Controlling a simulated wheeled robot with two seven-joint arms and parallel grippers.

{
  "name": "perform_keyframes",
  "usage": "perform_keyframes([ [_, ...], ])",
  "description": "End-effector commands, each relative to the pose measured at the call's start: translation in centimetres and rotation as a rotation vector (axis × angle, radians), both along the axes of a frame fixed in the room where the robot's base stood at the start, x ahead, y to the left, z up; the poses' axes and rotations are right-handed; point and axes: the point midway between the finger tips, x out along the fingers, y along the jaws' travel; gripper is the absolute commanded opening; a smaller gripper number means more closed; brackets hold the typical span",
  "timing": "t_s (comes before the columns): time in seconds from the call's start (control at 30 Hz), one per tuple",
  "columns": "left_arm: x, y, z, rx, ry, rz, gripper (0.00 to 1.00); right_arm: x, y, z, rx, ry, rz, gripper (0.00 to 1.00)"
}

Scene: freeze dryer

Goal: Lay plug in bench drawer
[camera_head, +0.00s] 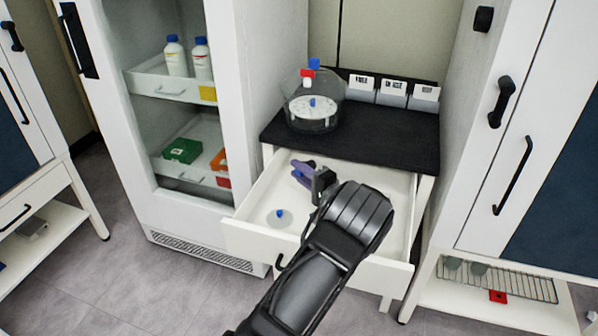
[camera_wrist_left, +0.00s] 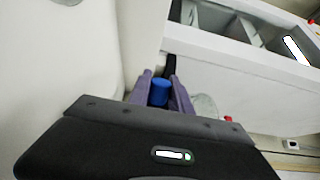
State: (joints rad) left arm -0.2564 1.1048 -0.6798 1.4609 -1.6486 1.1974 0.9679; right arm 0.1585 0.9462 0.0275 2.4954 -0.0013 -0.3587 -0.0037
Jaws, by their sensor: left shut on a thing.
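The bench drawer (camera_head: 372,258) is pulled open under the black bench top. My left gripper (camera_head: 300,174) reaches over the open drawer, its purple fingers near the drawer's back left. In the left wrist view the gripper (camera_wrist_left: 160,93) is shut on a small blue plug (camera_wrist_left: 160,90), with a finger on each side. In the head view the plug is mostly hidden by the fingers. I cannot tell whether it touches the drawer floor. My right gripper is not in view.
A small clear round piece with a blue top (camera_head: 280,217) lies in the drawer's front left. A clear domed vessel (camera_head: 312,105) and labelled grey bins (camera_head: 392,93) stand on the bench. A glass-door cabinet (camera_head: 180,120) is at left. The drawer's right side looks bare.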

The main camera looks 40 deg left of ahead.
Motion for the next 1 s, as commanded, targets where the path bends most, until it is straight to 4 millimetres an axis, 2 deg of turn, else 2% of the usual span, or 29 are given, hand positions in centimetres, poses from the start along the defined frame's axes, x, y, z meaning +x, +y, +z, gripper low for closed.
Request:
perform_keyframes([
  [0.23, 0.01, 0.00, -0.77, 0.000, 0.000, 0.000, 0.00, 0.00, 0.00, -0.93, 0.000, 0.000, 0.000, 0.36],
  [0.4, 0.00, 0.00, -0.70, 0.000, -0.001, 0.000, 0.00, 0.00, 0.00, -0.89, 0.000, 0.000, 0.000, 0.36],
  [0.43, 0.00, 0.00, -0.73, 0.000, 0.000, 0.000, 0.27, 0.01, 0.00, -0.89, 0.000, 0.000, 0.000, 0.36],
  [0.6, 0.00, 0.00, -0.72, 0.000, 0.000, 0.000, 0.41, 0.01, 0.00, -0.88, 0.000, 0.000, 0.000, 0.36],
  [0.7, 0.00, 0.00, -0.72, 0.000, 0.000, 0.000, 0.46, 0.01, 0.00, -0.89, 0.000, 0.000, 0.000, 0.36],
  [1.0, -0.01, 0.02, -0.37, 0.000, 0.000, 0.000, 0.46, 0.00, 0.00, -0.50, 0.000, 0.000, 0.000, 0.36],
])
